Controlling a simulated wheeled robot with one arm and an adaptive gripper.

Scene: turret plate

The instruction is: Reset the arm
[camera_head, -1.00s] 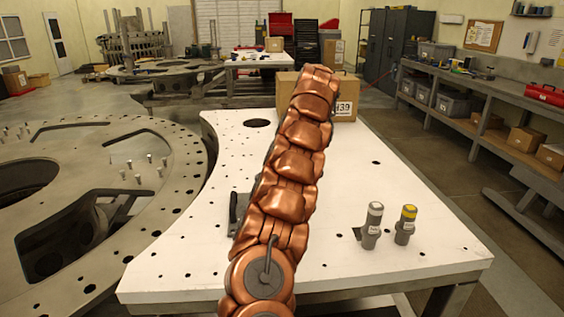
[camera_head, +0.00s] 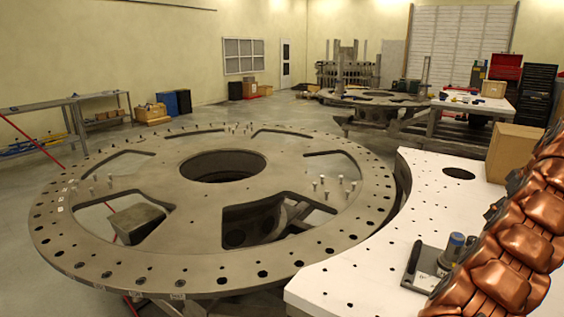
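My copper-coloured arm (camera_head: 507,265) rises along the right edge of the head view, over the white table (camera_head: 370,245). It leans up and to the right, and its upper part is cut off by the picture's edge. My gripper is not in view. A small grey plate (camera_head: 425,268) with a dark handle (camera_head: 413,258) lies on the table, left of the arm. A grey cylinder with a bluish top (camera_head: 452,250) stands at that plate, close to the arm in the picture. The arm hides the table's right part.
A large round metal turret plate (camera_head: 110,240) with holes and upright pins fills the left and middle. A cardboard box (camera_head: 512,150) stands at the table's far side. A shelf (camera_head: 75,115) stands at the far left. Grey floor (camera_head: 30,180) is open around the plate.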

